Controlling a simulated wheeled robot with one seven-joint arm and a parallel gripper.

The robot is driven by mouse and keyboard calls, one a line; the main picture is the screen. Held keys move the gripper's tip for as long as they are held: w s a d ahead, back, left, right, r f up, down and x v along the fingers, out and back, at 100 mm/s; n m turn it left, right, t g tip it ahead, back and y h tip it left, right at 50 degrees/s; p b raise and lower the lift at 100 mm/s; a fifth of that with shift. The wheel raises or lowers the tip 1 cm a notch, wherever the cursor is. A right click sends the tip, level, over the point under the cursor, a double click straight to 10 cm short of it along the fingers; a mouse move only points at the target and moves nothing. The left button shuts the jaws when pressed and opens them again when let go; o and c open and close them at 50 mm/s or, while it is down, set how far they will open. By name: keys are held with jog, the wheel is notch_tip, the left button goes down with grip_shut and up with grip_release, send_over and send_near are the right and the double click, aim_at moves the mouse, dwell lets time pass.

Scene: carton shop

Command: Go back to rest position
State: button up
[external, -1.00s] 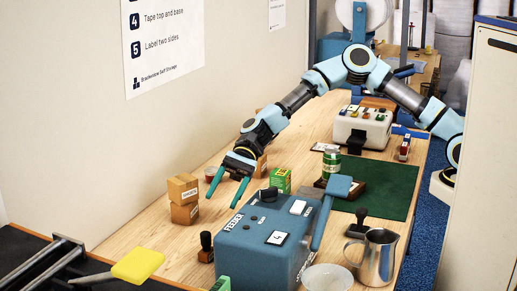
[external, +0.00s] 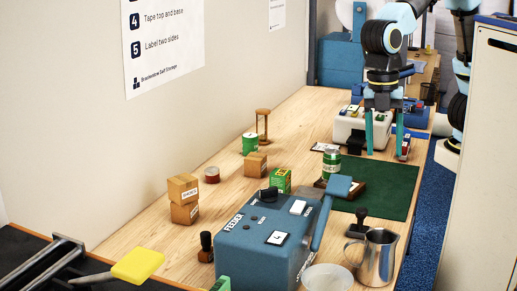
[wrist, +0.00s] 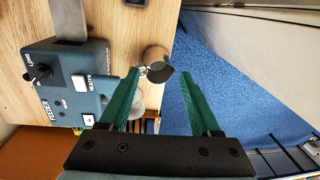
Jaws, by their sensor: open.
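My gripper (external: 384,133) hangs with its green fingers pointing down and apart, with nothing between them. In the external view it is at the back right of the workbench (external: 310,130), in front of the white box with small coloured items (external: 352,128) and over the far part of the green mat (external: 400,185). In the wrist view the open fingers (wrist: 160,90) show over the bench edge, with the metal jug (wrist: 156,62) beyond them and empty space between the tips. The height above the bench is hard to judge.
The blue feeder machine (external: 260,235) stands at the front, beside the metal jug (external: 375,258) and a white bowl (external: 328,278). Two small cartons (external: 183,198) are stacked at left. A green can (external: 331,163) stands near the mat. Blue floor (wrist: 225,70) lies right of the bench.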

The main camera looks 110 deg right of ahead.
jog(key=s+d+f+m+b, duration=0.3)
jog(key=d+f, duration=0.2)
jog(key=f, duration=0.2)
jog(key=s+d+f+m+t+b, duration=0.1)
jog(key=s+d+f+m+b, duration=0.3)
jog(key=f, duration=0.4)
jog(key=s+d+f+m+t+h+b, duration=0.1)
jog(key=s+d+f+m+b, duration=0.3)
jog(key=d+f, duration=0.2)
jog(key=shift+d+f, duration=0.25)
jog(key=shift+f, duration=0.95)
notch_tip(320, 180, up, 2)
jog(key=shift+w+r+p, duration=0.1)
jog(key=shift+p, duration=0.8)
notch_tip(320, 180, up, 15)
jog(key=p, duration=1.5)
notch_tip(320, 180, down, 5)
jog(key=b, duration=0.4)
jog(key=shift+a+r, duration=0.1)
jog(key=shift+r, duration=0.1)
